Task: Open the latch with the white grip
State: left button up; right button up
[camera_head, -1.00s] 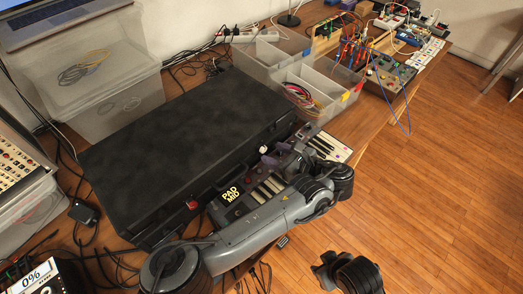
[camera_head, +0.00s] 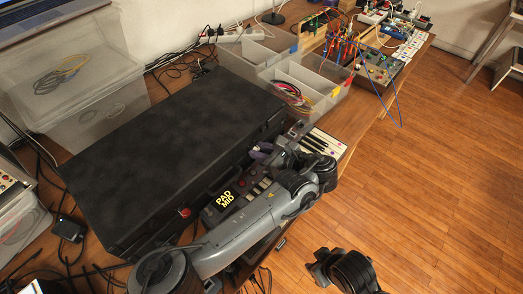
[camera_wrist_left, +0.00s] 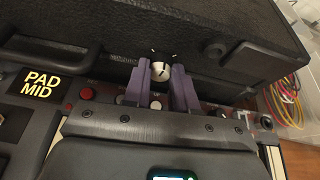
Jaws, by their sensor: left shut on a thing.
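The closed black case (camera_head: 165,150) lies on the table; its front face also shows in the wrist view (camera_wrist_left: 240,25). The latch's white grip (camera_wrist_left: 160,71) is a round pale knob with a dark mark on the case front. My left gripper (camera_wrist_left: 160,68) has its two purple fingers on either side of this grip and is shut on it. In the head view my left gripper (camera_head: 262,151) is at the case's front edge, and the white grip is hidden there. A red grip (camera_head: 184,212) sits farther left along the same front edge. My right gripper's fingers are not visible.
A small keyboard unit with a PAD MID display (camera_head: 225,199) lies close in front of the case, under my left arm. Clear bins (camera_head: 320,85) with cables stand behind right. A clear lidded box (camera_head: 75,75) stands behind left. Loose cables lie at the left.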

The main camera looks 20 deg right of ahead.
pick_arm(q)
grip_shut()
jog(key=shift+a+r+n+t+h+p, duration=0.1)
jog(key=shift+a+n+t+h+p, duration=0.15)
jog(key=shift+n+h+p, duration=0.5)
jog(key=shift+n+t+h+p, duration=0.25)
jog(key=shift+n+t+p, duration=0.3)
jog(key=shift+n, duration=0.4)
jog(key=shift+a+f+n+h+b, duration=0.1)
jog(key=shift+f+n+h+b, duration=0.2)
jog(key=shift+n+h, duration=0.45)
jog(key=shift+s+n+t+h+b, duration=0.15)
jog(key=shift+n+t+h+b, duration=0.1)
jog(key=shift+n+t+b, duration=0.85)
jog(key=shift+n+g, duration=0.25)
jog(key=shift+g, duration=0.05)
